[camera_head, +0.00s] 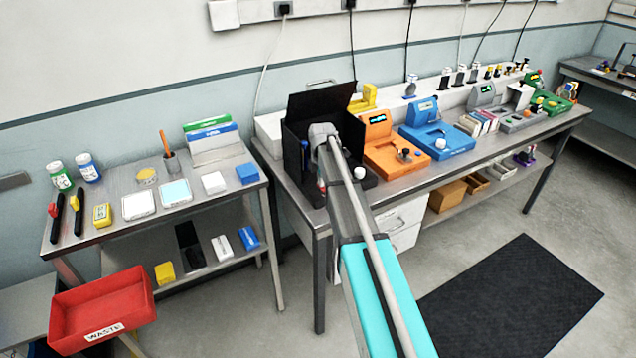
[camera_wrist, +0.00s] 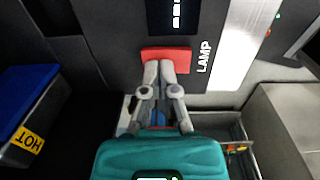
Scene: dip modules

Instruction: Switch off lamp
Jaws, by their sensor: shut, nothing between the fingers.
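The lamp switch is a red rocker (camera_wrist: 166,58) on a dark panel, with the word LAMP (camera_wrist: 204,56) printed beside it in the wrist view. My gripper (camera_wrist: 160,66) is shut and empty, with its fingertips at the lower edge of the red switch, covering part of it. I cannot tell whether the tips press on it or stop just short. In the head view my arm reaches into the black open-fronted box (camera_head: 320,98) on the bench; the switch and my fingertips are hidden there.
A blue block with a yellow HOT label (camera_wrist: 27,139) is left of my gripper in the wrist view. A bright white strip (camera_wrist: 245,40) lies right of the lettering. An orange module (camera_head: 381,125) and a blue module (camera_head: 437,138) stand right of the box.

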